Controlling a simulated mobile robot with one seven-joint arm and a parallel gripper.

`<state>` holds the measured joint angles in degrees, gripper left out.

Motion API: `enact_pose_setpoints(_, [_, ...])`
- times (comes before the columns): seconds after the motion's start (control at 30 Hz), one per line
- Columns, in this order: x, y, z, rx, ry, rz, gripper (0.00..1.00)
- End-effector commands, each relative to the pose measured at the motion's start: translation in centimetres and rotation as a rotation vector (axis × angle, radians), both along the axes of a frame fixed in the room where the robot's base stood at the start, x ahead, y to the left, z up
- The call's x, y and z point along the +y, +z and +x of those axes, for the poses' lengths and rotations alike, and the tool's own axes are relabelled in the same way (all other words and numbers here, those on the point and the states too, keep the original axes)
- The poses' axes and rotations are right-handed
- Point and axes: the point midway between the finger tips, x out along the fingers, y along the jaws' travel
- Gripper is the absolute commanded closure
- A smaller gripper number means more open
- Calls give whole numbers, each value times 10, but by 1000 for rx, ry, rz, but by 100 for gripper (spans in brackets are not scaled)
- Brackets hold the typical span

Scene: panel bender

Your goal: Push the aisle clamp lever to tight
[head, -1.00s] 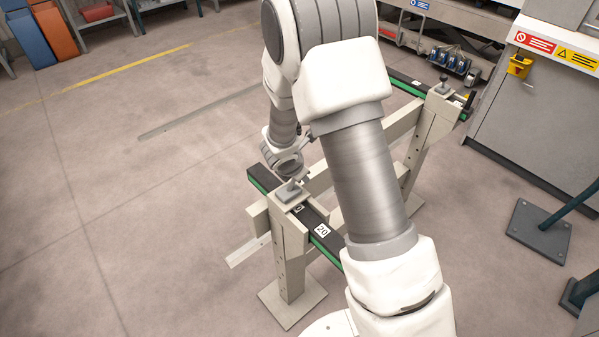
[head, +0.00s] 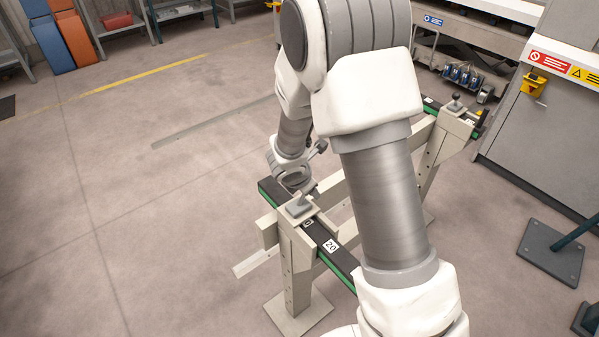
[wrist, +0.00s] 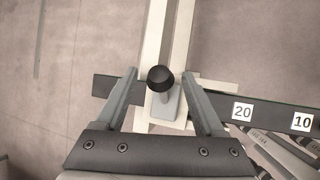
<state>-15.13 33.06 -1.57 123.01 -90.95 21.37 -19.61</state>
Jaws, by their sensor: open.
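In the wrist view, the lever's black round knob (wrist: 160,78) stands up from a grey clamp block (wrist: 170,103) on the dark rail. My gripper (wrist: 159,76) is open, with one finger on each side of the knob and a visible gap to both. In the head view the same clamp (head: 299,207) sits on the near end of the black-and-green rail (head: 340,259), by the "20" label. My wrist is just behind it, and my fingers are not clear there. How far the lever is turned cannot be told.
A second clamp with a black knob (head: 455,104) stands at the rail's far end. Pale stand legs (head: 298,280) carry the rail. A grey machine cabinet (head: 540,130) with a yellow box is at the right.

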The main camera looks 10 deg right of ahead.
Motion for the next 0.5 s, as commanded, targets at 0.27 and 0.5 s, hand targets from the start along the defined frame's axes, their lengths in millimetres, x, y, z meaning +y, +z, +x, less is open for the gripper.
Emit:
enact_pose_setpoints(0.27, [20, 66, -33, -2, 1, 1, 29])
enact_pose_setpoints(0.5, [32, 101, -53, -2, 1, 1, 29])
